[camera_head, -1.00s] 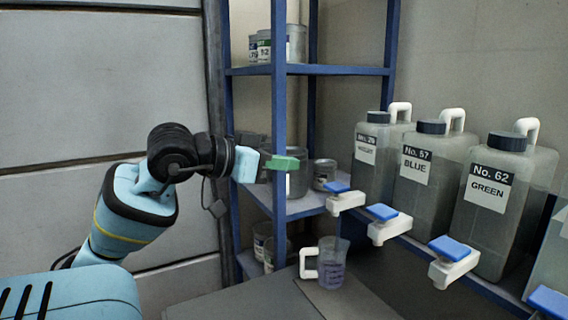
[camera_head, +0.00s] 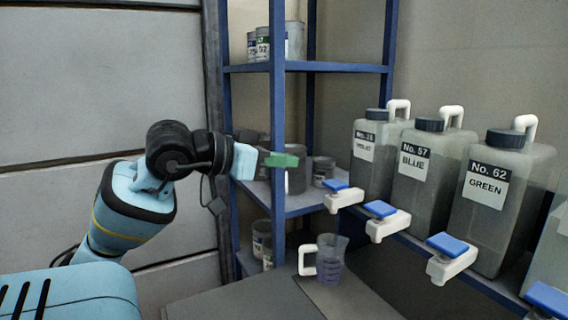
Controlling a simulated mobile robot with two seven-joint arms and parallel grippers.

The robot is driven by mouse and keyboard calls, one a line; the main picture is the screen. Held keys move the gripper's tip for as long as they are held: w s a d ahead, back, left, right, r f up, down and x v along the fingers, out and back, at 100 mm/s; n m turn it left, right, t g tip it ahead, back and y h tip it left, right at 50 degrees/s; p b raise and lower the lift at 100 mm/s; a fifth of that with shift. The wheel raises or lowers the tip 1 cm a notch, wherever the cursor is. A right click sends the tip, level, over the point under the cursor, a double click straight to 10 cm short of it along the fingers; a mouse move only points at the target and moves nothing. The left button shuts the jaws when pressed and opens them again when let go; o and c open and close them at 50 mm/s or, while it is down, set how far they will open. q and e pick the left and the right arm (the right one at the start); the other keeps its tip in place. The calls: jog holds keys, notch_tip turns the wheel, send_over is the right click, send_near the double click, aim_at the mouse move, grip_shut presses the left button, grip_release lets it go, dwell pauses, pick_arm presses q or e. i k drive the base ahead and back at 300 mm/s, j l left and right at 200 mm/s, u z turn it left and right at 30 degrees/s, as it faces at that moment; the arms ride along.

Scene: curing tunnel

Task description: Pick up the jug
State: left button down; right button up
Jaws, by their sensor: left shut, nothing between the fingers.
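The jug (camera_head: 331,260) is a translucent grey measuring jug with dark markings and a white handle on its left side. It stands upright on the dark grey surface (camera_head: 240,299) at the lower middle of the head view. My left gripper (camera_head: 284,160), with green fingertips, is shut and empty. It is above the jug and a little to its left in the picture, in front of the blue shelf post, and apart from the jug. My right gripper is not in view.
A blue shelf rack (camera_head: 278,110) with several cans stands behind my left gripper. To the right, large jugs labelled BLUE (camera_head: 428,180) and GREEN (camera_head: 500,200) stand in a row. White taps with blue tops (camera_head: 387,220) jut out near the small jug.

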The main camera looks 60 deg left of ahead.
aim_at(320, 260)
jog(key=k+j, duration=0.15)
jog(key=k, duration=0.85)
